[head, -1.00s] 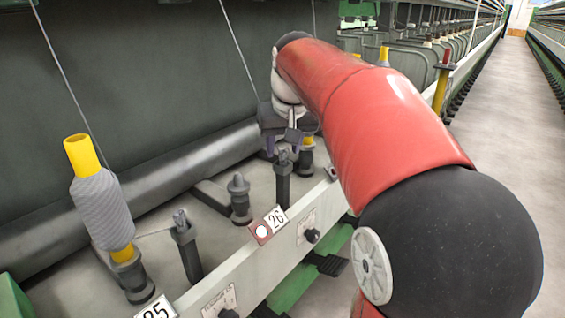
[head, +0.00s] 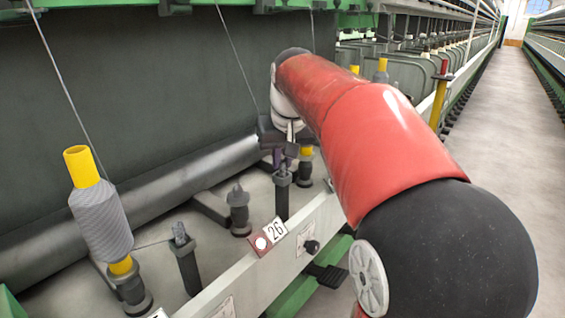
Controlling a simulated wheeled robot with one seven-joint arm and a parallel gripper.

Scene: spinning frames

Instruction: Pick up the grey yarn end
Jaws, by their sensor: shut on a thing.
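My gripper (head: 284,160) is at the top of a dark post (head: 282,198) behind the number 26 plate. Its fingers are small and dark in this view. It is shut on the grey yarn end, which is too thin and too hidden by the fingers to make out. A grey yarn strand (head: 236,55) runs down from the top of the frame toward my gripper; its lower part is lost from sight there.
A yellow tube wound with grey yarn (head: 101,222) stands at the left, with a strand to another post (head: 186,262). A bare spindle (head: 238,212) stands left of my gripper. The front rail carries the number plate (head: 275,231). The aisle (head: 500,130) at right is clear.

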